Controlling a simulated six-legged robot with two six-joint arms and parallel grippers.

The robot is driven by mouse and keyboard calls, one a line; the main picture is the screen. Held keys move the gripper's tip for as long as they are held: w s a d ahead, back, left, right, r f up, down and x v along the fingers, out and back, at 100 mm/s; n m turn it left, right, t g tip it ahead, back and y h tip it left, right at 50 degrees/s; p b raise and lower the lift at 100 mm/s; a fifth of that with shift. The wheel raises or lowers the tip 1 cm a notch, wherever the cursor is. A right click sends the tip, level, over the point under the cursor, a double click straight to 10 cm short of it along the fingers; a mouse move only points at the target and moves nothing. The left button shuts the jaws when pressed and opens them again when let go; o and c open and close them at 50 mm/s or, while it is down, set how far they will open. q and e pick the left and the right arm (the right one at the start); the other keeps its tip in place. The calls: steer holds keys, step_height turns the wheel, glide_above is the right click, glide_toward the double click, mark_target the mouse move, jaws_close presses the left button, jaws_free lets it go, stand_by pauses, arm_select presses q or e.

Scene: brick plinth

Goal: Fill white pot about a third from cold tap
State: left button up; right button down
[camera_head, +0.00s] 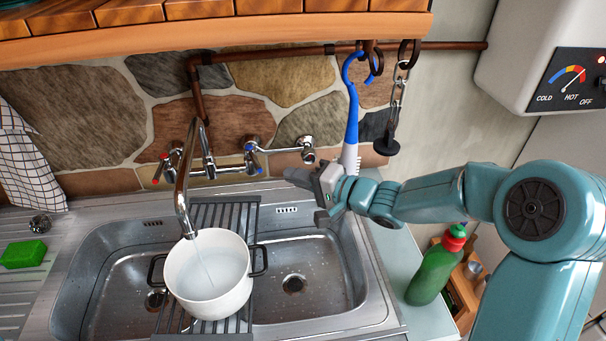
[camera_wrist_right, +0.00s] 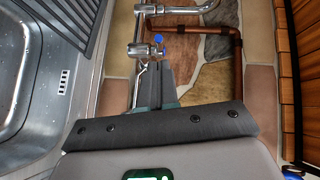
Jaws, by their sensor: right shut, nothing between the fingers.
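The white pot (camera_head: 208,303) with dark side handles stands upright on the slatted rack over the sink, beneath the curved spout (camera_head: 182,190). A thin stream of water (camera_head: 204,268) runs from the spout into the pot; the exact water level is hard to judge. The cold tap (camera_head: 250,150), marked blue, is on the wall mixer; a blue-marked tap also shows in the right wrist view (camera_wrist_right: 158,42). My right gripper (camera_head: 303,182) is shut and empty, to the right of the cold tap and apart from it. My left gripper is out of view.
The rack (camera_head: 231,215) bridges the two-bowl steel sink (camera_head: 330,320). A blue-and-white brush (camera_head: 351,130) and a plug on a chain (camera_head: 386,146) hang right of the taps. A green bottle (camera_head: 432,275) stands right, a green sponge (camera_head: 24,254) left.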

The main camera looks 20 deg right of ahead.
mark_target(254, 161)
steer(key=w+a, duration=0.4)
steer(key=a, duration=0.2)
steer(key=shift+a+f+p, duration=0.15)
steer(key=shift+f+p, duration=0.2)
steer(key=shift+p, duration=0.05)
steer(key=shift+w, duration=0.1)
stand_by(0.4)
